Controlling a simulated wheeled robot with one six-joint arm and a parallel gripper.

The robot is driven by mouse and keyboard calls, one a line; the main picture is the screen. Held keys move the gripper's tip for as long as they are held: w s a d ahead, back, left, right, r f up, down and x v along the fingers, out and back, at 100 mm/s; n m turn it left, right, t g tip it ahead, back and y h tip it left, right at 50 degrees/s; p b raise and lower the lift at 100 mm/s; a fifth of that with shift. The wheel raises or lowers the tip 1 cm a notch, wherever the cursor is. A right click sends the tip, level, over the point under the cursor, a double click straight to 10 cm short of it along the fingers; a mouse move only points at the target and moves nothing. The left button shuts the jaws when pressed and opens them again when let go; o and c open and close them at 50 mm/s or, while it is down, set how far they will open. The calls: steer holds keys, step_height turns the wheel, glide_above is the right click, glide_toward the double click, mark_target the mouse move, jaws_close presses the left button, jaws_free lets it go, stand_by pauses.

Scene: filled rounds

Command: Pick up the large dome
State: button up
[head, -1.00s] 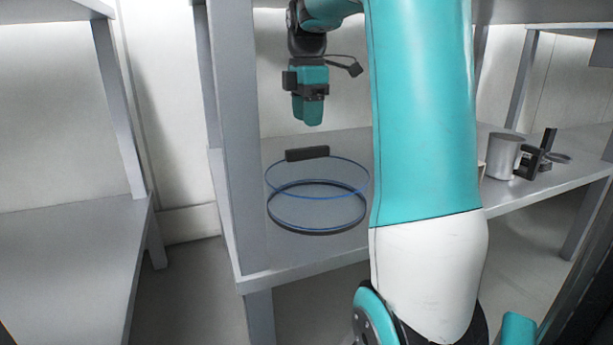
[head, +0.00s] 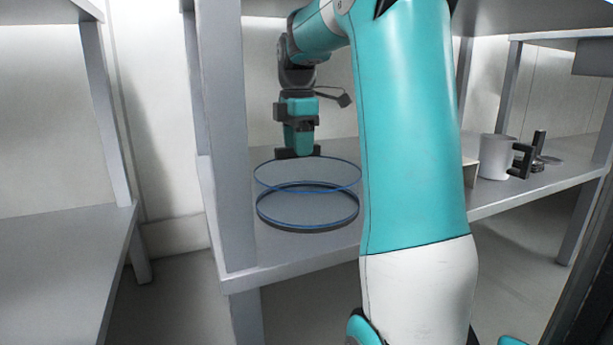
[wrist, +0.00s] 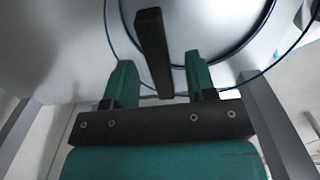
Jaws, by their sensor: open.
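The large dome (head: 308,175) is a clear, wide, low round cover with blue-edged rims. It stands on the grey shelf (head: 290,255) with a dark ring at its bottom. Its black bar handle (wrist: 153,50) shows in the wrist view. My gripper (head: 299,148) points down at the dome's top, towards its rear left, in the head view. In the wrist view my gripper (wrist: 159,60) is open, with the handle between its two teal fingers and a gap on each side. In the head view the handle is mostly hidden by the fingers.
A pale grey cup (head: 495,157) with a black bracket-like piece (head: 525,158) beside it stands on the shelf at the right. A grey post (head: 222,130) rises left of the dome. An empty lower shelf (head: 60,255) lies at the far left.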

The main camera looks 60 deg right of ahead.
steer(key=shift+f+p, duration=0.25)
steer(key=shift+p, duration=0.05)
stand_by(0.4)
jaws_close()
